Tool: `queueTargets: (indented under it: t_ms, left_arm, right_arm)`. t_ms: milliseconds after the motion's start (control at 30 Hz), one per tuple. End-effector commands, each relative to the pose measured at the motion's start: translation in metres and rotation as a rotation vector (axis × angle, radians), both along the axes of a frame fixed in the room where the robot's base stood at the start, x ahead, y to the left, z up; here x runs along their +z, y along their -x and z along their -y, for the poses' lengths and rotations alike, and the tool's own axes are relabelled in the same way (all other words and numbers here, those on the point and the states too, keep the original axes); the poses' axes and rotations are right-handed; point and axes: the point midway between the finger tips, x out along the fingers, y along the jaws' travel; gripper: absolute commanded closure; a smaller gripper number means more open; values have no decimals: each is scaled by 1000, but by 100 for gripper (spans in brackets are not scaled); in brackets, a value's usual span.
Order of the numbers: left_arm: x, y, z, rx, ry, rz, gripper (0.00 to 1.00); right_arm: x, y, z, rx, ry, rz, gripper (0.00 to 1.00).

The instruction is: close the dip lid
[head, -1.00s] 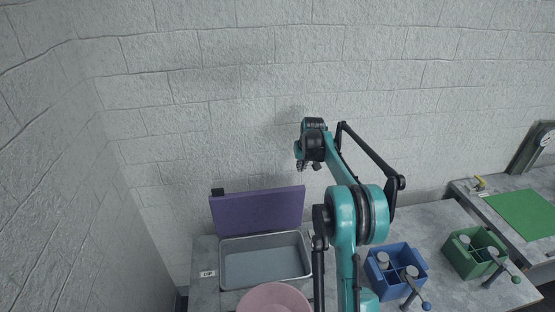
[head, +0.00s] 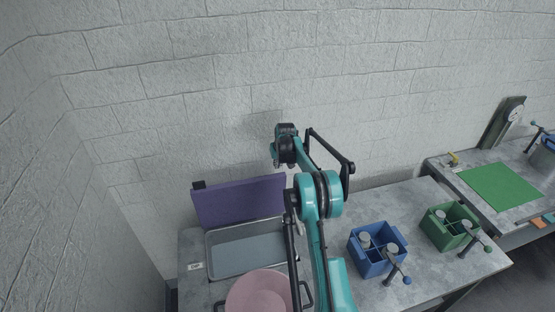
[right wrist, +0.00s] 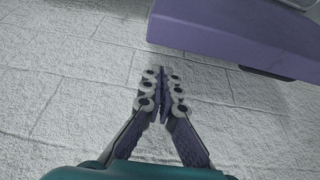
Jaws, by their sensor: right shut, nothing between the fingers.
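The dip lid (head: 240,202) is a purple panel standing open, tilted up along the back edge of a grey metal basin (head: 244,247) labelled on its left. My right gripper (head: 276,162) is raised in front of the wall, above the lid's upper right corner. In the right wrist view its fingers (right wrist: 162,92) are together and empty. The purple lid (right wrist: 235,38) shows there at the upper right, apart from the fingers. My left gripper is in neither view.
A pink bowl (head: 262,293) with dark handles stands before the basin. A blue crate (head: 370,262) and a green crate (head: 436,233) with bottles stand right. A green mat (head: 500,187) lies on another table. The stone wall is close behind.

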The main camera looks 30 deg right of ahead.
Motion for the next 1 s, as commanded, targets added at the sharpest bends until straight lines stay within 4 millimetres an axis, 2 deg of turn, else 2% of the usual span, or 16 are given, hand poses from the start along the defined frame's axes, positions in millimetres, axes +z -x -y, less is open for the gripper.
queueTargets:
  t_ms: [233, 667, 867, 1000]
  left_arm:
    - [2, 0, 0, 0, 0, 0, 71]
    - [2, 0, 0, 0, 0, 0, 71]
    - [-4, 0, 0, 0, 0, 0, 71]
    - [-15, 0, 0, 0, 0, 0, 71]
  right_arm:
    - [-1, 21, -6, 0, 0, 0, 100]
    - [-1, 24, -7, 0, 0, 1, 100]
    - [-2, 31, -9, 0, 7, 24, 100]
    - [-4, 45, -13, 0, 18, 68, 100]
